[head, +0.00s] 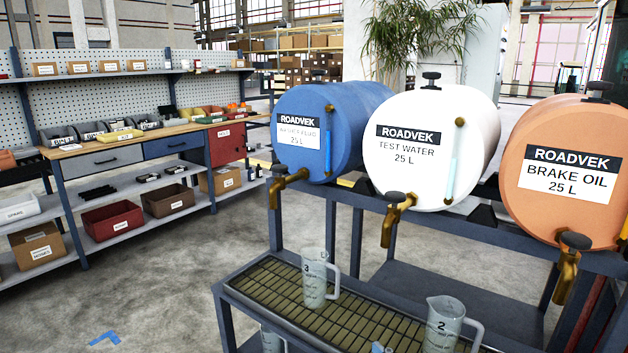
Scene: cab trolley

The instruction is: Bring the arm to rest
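Neither of my arms and neither of my grippers shows in the head view. A dark metal trolley frame (400,252) carries three drums on their sides. The blue drum (345,112) is on the left, the white test water drum (480,150) in the middle and the orange brake oil drum (525,200) on the right. Each has a brass tap at its lower front. A clear measuring jug (314,278) marked 3 stands on the slatted grate (268,289) below. A jug (441,328) marked 2 stands further right, cut by the bottom edge.
Another jug (272,341) shows partly under the grate's front edge. A workbench (125,150) with bins, drawers and boxes stands at the left, before a pegboard. Open concrete floor (170,285) lies between bench and trolley, with a blue floor mark (104,338). A plant (415,38) stands behind the drums.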

